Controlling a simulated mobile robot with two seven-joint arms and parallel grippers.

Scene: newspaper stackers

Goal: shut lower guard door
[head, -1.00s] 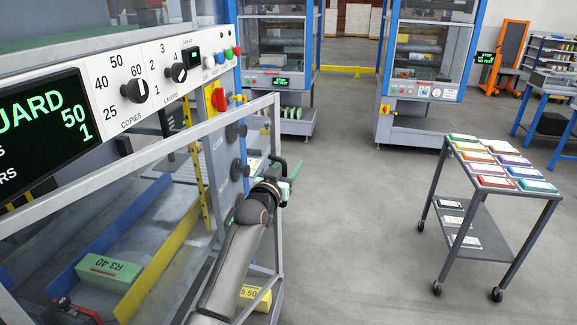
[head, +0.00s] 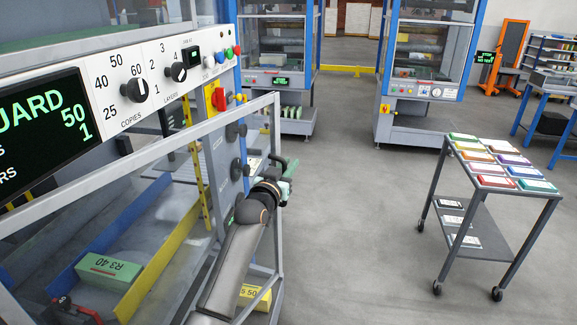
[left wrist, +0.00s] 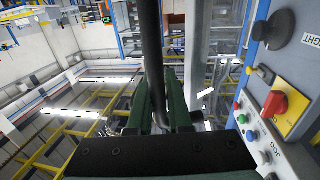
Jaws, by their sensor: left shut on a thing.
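The lower guard door (head: 150,153) is a grey frame with a clear panel, below the control panel in the head view. Its free upright edge (head: 277,125) stands out from the machine's blue post, so the door looks ajar. A dark bar handle (head: 272,160) is on that edge. My left gripper (head: 287,169) is shut on the handle. In the left wrist view, the dark handle bar (left wrist: 152,50) runs between the green fingers of my left gripper (left wrist: 160,115). The gap at the door's lower edge is partly hidden by my arm. My right gripper is not in view.
The control panel (head: 165,75) has knobs, buttons and a red switch (head: 219,98). Inside the machine lies a green bundle (head: 110,270); a yellow bundle (head: 255,296) shows low by the door. A cart (head: 505,184) with coloured stacks stands right. The floor between is clear.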

